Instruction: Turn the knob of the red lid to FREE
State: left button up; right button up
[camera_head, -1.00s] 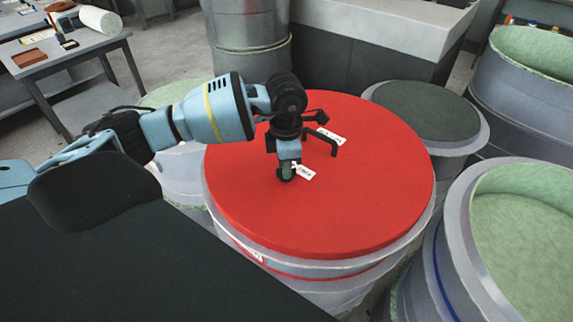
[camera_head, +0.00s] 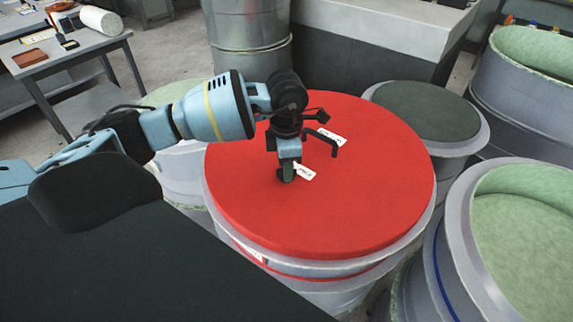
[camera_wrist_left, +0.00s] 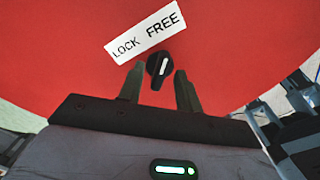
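The red lid (camera_head: 330,210) lies on a large round grey drum. Its black knob (camera_wrist_left: 159,68) shows in the left wrist view below a white label (camera_wrist_left: 145,32) reading LOCK and FREE. The knob's white mark leans up and to the right, towards the FREE side. My left gripper (camera_head: 287,177) points down over the near left part of the lid. In the left wrist view, its fingers (camera_wrist_left: 159,80) stand apart either side of the knob, with small gaps visible. In the head view the gripper hides the knob. My right gripper is not in view.
A black handle (camera_head: 323,141) and another white label (camera_head: 332,137) are on the lid behind the gripper. Green-lined moulds (camera_head: 530,220) stand close on the right. A dark-topped drum (camera_head: 425,108) is behind right, and a metal drum (camera_head: 250,45) behind.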

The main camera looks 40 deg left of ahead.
pick_arm(q)
notch_tip(320, 180, up, 6)
jog(key=shift+r, duration=0.7)
